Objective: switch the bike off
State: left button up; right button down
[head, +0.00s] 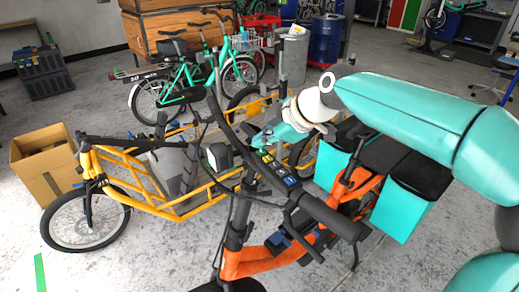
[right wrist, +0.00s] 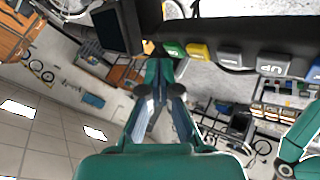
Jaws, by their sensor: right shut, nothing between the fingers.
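The orange bike (head: 262,262) stands in front of me, its black handlebar (head: 325,212) crossing the middle of the head view. A row of buttons sits on the bar. In the right wrist view I see a green button (right wrist: 174,48), a yellow button (right wrist: 199,51), a grey button (right wrist: 230,57), one marked UP (right wrist: 272,65) and a blue one at the edge. A dark display (right wrist: 117,28) is left of them. My right gripper (head: 262,139) is shut and empty, its tips close to the green end of the row; I cannot tell if they touch. My left gripper is out of view.
A yellow cargo bike (head: 150,204) stands just behind the orange bike, with a cardboard box (head: 45,178) at left. Teal bikes (head: 185,80), a wooden crate and blue barrels (head: 326,38) are farther back. Teal panniers (head: 402,210) hang at right. The floor at front left is mostly clear.

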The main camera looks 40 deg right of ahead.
aim_at(262, 152)
jog(key=shift+r, duration=0.1)
notch_tip(262, 152, up, 6)
jog(key=p, duration=0.4)
jog(key=shift+w+p, duration=0.15)
jog(key=shift+p, duration=0.2)
dwell(0.5)
